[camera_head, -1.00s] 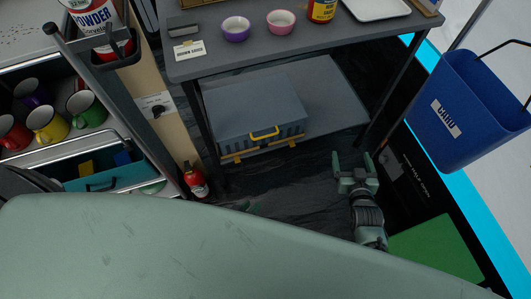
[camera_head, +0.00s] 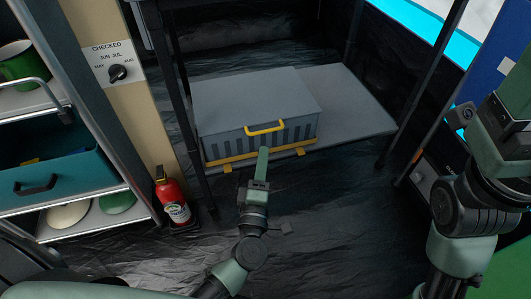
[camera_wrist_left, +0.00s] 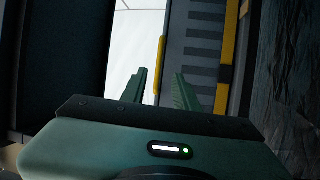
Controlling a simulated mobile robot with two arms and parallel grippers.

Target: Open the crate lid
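The crate (camera_head: 255,115) is a grey box with its flat lid (camera_head: 250,92) down, on the low shelf of the table. A yellow handle (camera_head: 265,128) sits on the front, and yellow trim runs along the bottom front. My left gripper (camera_head: 262,155) is just in front of the crate, below the handle. In the left wrist view its two fingers (camera_wrist_left: 160,88) stand apart with nothing between them. The yellow handle (camera_wrist_left: 161,65) shows beyond the gap, beside the crate's ribbed front (camera_wrist_left: 200,50). My right gripper (camera_head: 503,118) is at the right edge, away from the crate; its fingers are unclear.
A teal drawer (camera_head: 60,172) is at the left. The shelf (camera_head: 345,105) right of the crate is bare. Dark floor lies in front.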

